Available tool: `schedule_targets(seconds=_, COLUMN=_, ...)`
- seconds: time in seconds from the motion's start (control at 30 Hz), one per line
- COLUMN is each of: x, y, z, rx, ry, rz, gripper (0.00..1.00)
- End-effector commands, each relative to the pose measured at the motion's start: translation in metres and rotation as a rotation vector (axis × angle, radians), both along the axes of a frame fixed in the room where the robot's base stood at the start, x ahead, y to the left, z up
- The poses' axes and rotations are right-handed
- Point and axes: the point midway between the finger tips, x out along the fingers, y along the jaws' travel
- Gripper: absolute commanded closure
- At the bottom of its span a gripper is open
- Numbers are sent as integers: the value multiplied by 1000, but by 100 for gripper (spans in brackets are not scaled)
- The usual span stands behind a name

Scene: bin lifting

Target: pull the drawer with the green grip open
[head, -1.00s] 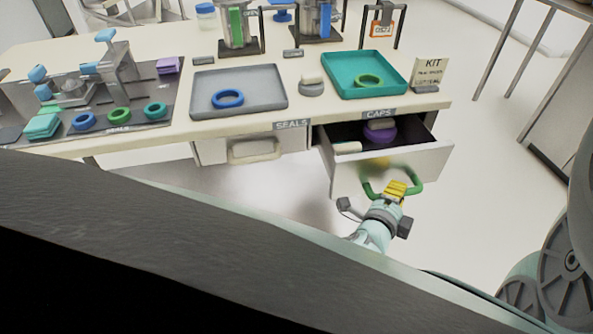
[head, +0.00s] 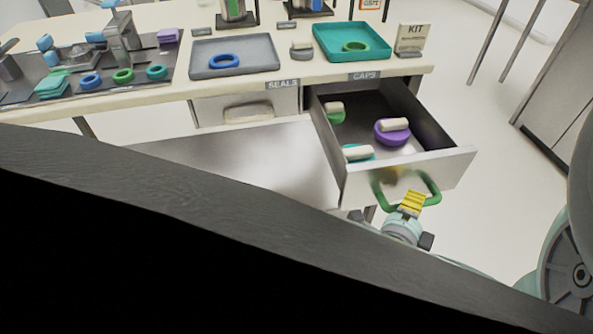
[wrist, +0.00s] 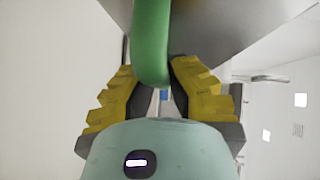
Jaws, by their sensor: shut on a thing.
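The drawer with the green grip (head: 402,181), labelled CAPS, stands well out from the table at the right. Its green grip (head: 434,190) is on the drawer's front face, and it also shows in the wrist view (wrist: 151,45). My gripper (head: 411,201) has its yellow fingers closed around the lower bar of the grip; in the wrist view (wrist: 160,85) the bar runs between the fingers. Inside the drawer lie a purple cap (head: 391,134), a green cap (head: 337,116) and a teal cap (head: 358,154), each with a pale bar on top.
The SEALS drawer (head: 215,110) beside it is shut. On the table (head: 300,76) are a grey tray (head: 265,66) with a blue ring, a teal tray (head: 381,51) with a green ring, and a KIT card (head: 411,39).

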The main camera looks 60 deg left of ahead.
Motion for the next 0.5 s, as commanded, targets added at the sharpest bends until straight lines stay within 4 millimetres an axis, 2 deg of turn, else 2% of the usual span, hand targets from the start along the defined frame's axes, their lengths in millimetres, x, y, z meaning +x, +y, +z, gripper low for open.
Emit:
schedule_targets(seconds=0.27, x=-1, y=0, z=-3, rx=-1, ry=7, rz=3, gripper=100)
schedule_targets(seconds=0.3, x=-1, y=0, z=-2, rx=-2, ry=7, rz=2, gripper=83)
schedule_targets(seconds=0.5, x=-1, y=0, z=-2, rx=-1, ry=4, rz=1, gripper=62)
